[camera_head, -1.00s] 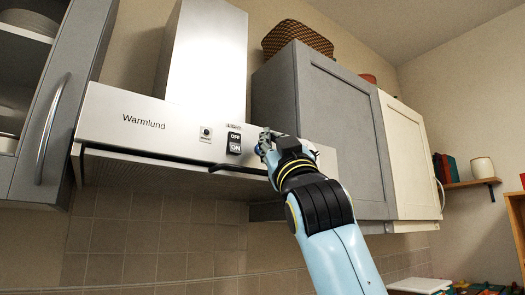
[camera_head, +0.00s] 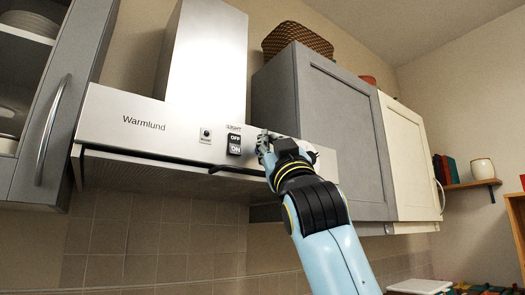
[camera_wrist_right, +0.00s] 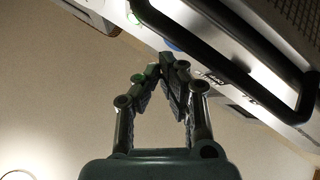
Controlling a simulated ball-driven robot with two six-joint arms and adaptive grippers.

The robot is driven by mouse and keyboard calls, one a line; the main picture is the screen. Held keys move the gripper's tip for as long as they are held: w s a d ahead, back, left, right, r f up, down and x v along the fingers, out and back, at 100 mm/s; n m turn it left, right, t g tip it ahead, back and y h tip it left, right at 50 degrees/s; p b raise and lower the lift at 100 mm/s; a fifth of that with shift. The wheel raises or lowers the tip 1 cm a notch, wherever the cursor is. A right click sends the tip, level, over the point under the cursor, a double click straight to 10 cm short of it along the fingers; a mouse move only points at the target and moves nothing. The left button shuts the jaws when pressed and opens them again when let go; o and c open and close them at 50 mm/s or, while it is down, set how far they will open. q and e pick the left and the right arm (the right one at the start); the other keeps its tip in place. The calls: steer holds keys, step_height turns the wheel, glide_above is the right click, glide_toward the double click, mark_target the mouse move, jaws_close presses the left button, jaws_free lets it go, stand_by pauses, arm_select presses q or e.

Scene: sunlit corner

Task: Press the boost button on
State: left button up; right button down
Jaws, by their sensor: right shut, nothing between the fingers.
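The range hood (camera_head: 105,118), marked Warmlund, has a sloping metal front panel. A blue round button (camera_wrist_right: 172,44) shows on the panel in the right wrist view, just beyond my fingertips; no boost label is readable, and contact cannot be told. In the head view my gripper mostly hides that spot. My right gripper (camera_head: 263,142) is shut and empty at the panel, right of the light switch (camera_head: 235,143). Its fingers come together in the wrist view (camera_wrist_right: 167,68). My left gripper is out of view.
A small dark button (camera_head: 206,133) sits left of the switch. A green-ringed part (camera_wrist_right: 133,18) shows near the blue button. A dark rail (camera_wrist_right: 215,55) runs along the hood. Grey cabinets stand on both sides, the right one (camera_head: 340,110) close behind my arm.

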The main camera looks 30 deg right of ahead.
steer(key=shift+w, duration=0.15)
stand_by(0.4)
steer(key=shift+w, duration=0.35)
steer(key=shift+w, duration=0.1)
stand_by(0.3)
steer(key=shift+s, duration=0.65)
steer(key=s, duration=0.6)
steer(key=shift+d, duration=0.25)
